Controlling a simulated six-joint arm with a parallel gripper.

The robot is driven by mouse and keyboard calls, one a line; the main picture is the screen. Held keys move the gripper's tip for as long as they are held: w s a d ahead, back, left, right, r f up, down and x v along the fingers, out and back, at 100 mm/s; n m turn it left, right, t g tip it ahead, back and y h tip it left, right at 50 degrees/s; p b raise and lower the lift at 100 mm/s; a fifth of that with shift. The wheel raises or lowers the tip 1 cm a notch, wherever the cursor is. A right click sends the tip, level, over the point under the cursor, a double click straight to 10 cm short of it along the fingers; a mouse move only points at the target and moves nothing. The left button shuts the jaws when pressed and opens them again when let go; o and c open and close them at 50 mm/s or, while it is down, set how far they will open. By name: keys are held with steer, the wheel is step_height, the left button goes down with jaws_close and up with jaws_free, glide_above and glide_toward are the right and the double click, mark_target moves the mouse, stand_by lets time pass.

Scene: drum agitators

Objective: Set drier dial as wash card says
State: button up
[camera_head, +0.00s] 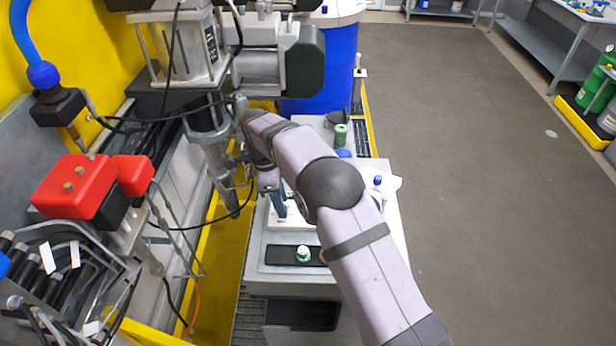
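My gripper (274,192) points down over a white tray-like box (290,224) on the light grey cabinet top, with my own arm covering part of this area. One slim blue-grey finger shows, but its opening is too small and hidden to read. I cannot tell whether it touches anything. A small round white piece with a green top (303,254) sits on a black strip (280,256) at the cabinet's near end, apart from the gripper. I cannot tell whether it is the drier dial. No wash card or dial marking is readable in this view.
The grey cabinet (393,222) also bears a green cylinder (340,135) and a small blue-topped item (378,181). Red-topped machinery (80,187), cables and a metal agitator shaft (215,160) crowd the left. A blue drum (325,70) stands behind. Open floor (480,200) lies right.

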steer(key=shift+r+p, duration=0.3)
steer(key=shift+r, duration=1.55)
steer(key=d+n+b, duration=0.1)
steer(key=d, duration=0.1)
steer(key=s+d+n+b, duration=0.1)
steer(key=d, duration=0.2)
steer(key=s+d+n, duration=0.1)
steer(key=d+n, duration=0.1)
steer(key=shift+s+d+f+y+b, duration=0.2)
steer(key=shift+f+y+b, duration=0.1)
steer(key=shift+b, duration=0.1)
steer(key=s+d+f+n+b, duration=0.1)
steer(key=s+d+n, duration=0.2)
steer(key=s+d, duration=0.1)
steer(key=s+d+f+n+b, duration=0.2)
steer(key=s+d, duration=0.2)
steer(key=s, duration=0.1)
steer(key=s+d+f+n+b, duration=0.1)
steer(key=s+d+n+b, duration=0.1)
steer(key=s+d, duration=0.3)
steer(key=shift+f+n+y, duration=0.15)
steer(key=shift+n+y, duration=0.25)
steer(key=shift+n, duration=0.4)
steer(key=s+d+f+n+b, duration=0.2)
steer(key=s+d+f+n, duration=0.1)
steer(key=s, duration=0.6)
steer(key=shift+s+d+f+n, duration=0.2)
steer(key=shift+s+f+n, duration=0.2)
steer(key=shift+f+n, duration=0.35)
